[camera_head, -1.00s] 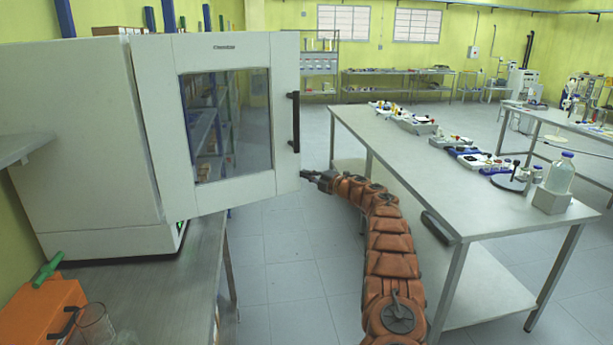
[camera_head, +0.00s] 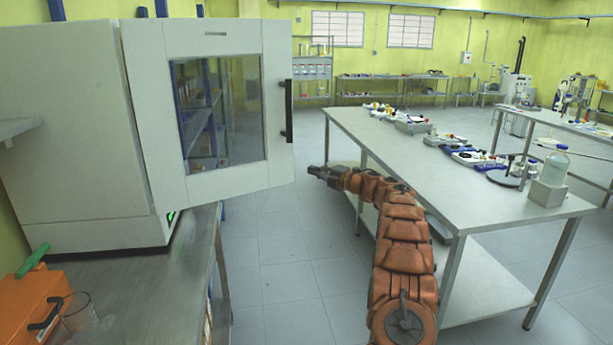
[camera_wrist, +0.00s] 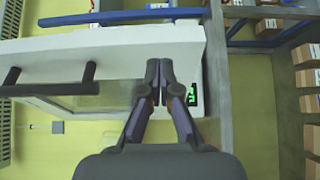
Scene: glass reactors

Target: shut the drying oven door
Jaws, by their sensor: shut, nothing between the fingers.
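The drying oven (camera_head: 60,130) is a large white box on the left bench. Its door (camera_head: 275,120) stands open, swung out to the right, with a glass window and a dark vertical handle (camera_head: 288,110) near its free edge. My gripper (camera_head: 312,170) is shut and empty, just right of the door's lower free corner, with a small gap showing in the head view. In the wrist view my closed fingertips (camera_wrist: 159,64) overlap the white door panel (camera_wrist: 120,45), with the dark handle (camera_wrist: 50,88) to their left. Contact with the door cannot be told.
A long metal table (camera_head: 400,150) with several instruments stands right of my arm. The metal bench (camera_head: 130,290) under the oven holds an orange case (camera_head: 25,305) and a glass beaker (camera_head: 78,312). Floor (camera_head: 270,250) between bench and table is clear.

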